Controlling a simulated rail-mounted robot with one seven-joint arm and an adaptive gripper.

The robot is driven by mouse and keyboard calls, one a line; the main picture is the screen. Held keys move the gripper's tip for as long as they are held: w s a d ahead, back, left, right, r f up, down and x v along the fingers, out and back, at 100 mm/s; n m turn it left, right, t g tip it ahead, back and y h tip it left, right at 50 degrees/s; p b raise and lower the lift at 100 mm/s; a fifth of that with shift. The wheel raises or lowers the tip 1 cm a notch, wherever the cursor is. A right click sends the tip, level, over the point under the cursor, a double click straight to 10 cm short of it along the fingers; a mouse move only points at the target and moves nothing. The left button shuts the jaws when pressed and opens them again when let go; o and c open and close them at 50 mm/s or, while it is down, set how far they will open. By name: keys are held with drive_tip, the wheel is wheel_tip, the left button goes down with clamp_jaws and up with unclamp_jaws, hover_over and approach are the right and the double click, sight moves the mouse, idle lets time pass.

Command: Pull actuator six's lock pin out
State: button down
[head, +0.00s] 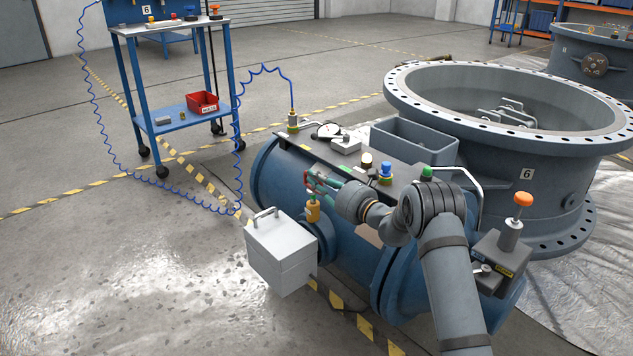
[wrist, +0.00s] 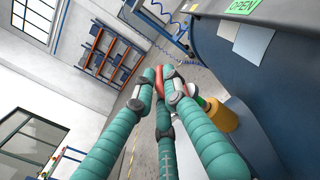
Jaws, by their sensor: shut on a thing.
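The actuator (head: 275,180) is a large blue cylinder lying across the middle of the head view; its curved side fills the right of the wrist view (wrist: 245,75). A brass-yellow fitting (head: 313,212) stands on its near side and also shows in the wrist view (wrist: 222,116). My gripper (head: 311,183), with teal fingers, is just above this fitting. In the wrist view its fingertips (wrist: 162,82) are closed around a red part, which appears to be the lock pin's handle (wrist: 159,78). The fingers hide most of the pin, so how deep it sits cannot be told.
A light grey box (head: 280,255) with a handle sits close in front of the fitting. Blue (head: 385,172) and green (head: 427,173) knobs and a grey tray (head: 415,145) are on top behind my wrist. A large flanged valve body (head: 500,170) stands at right.

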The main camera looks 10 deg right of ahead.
drive_tip(key=shift+w+d+r, duration=0.15)
drive_tip(key=shift+d+r, duration=0.25)
drive_tip(key=shift+r, duration=0.15)
drive_tip(key=c, duration=2)
unclamp_jaws()
drive_tip(key=shift+o, duration=0.8)
drive_tip(key=shift+a+f, duration=0.1)
drive_tip(key=shift+f, duration=0.05)
drive_tip(key=shift+s, duration=0.2)
drive_tip(key=v, duration=1.1)
drive_tip(key=shift+s, duration=0.4)
